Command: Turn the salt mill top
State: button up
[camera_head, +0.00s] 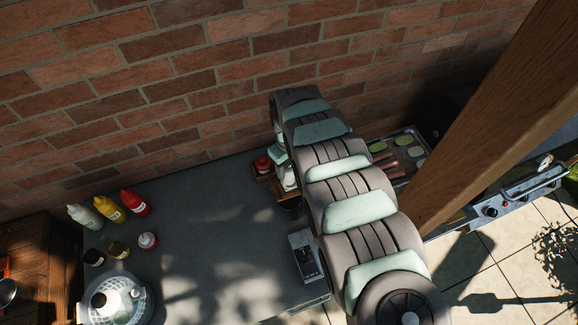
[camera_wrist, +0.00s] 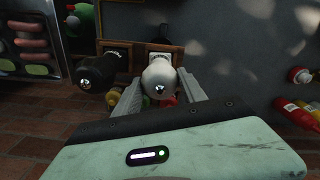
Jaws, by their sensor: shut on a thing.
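The white salt mill (camera_wrist: 159,76), with a rounded top and a small shiny knob, stands in the middle of the wrist view. My gripper (camera_wrist: 161,84) has one finger on each side of its top and is shut on it. The mill's lower body is mostly hidden below its top and by the gripper. A black pepper mill (camera_wrist: 97,71) stands just left of it, apart from the left finger. In the head view my arm covers most of this spot.
A wooden caddy (camera_wrist: 112,48) sits around the mills. A grill with sausages (camera_wrist: 33,41) is at the left.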

aim_at(289, 166)
dwell(0.5)
jog(key=o, duration=1.4)
jog(key=shift+c, duration=0.2)
notch_tip(289, 166, up, 11)
jog(key=b, duration=0.2)
